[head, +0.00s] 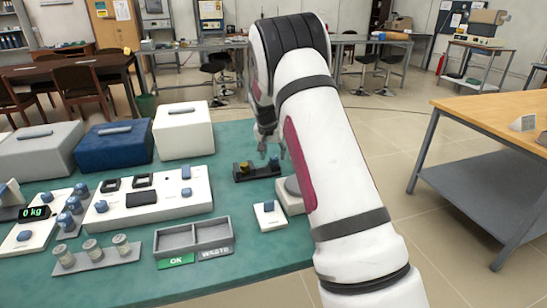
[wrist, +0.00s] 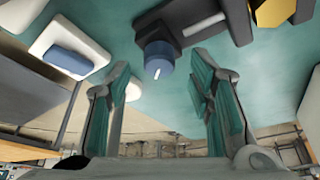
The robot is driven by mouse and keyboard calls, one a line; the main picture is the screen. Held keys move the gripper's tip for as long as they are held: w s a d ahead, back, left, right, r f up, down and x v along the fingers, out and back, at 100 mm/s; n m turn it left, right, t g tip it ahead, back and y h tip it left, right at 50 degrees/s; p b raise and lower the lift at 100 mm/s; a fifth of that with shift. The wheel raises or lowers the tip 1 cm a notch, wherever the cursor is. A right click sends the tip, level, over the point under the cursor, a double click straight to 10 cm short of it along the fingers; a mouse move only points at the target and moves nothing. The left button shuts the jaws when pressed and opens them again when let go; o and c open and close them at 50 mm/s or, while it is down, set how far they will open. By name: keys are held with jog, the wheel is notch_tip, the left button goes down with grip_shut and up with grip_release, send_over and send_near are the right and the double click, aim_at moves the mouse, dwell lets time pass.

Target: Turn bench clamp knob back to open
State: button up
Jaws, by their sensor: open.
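The bench clamp (head: 257,173) is a dark block on the green table in the head view, just below my gripper (head: 272,150). In the wrist view the clamp's dark body (wrist: 190,32) is at the top, with a light grey bar on it. The blue clamp knob (wrist: 158,60) has a white mark on its face and sticks out towards my gripper (wrist: 161,80). The gripper is open, its two fingers apart to the left and right of the knob in the picture.
A white block with a blue button (head: 269,216) stands near the clamp, partly beside my arm. A grey divided tray (head: 194,237) labelled OK and WASTE lies to the left. A white panel (head: 150,203) and several furnace-like boxes (head: 184,132) stand further left.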

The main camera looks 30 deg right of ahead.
jog(key=shift+x, duration=1.15)
grip_shut()
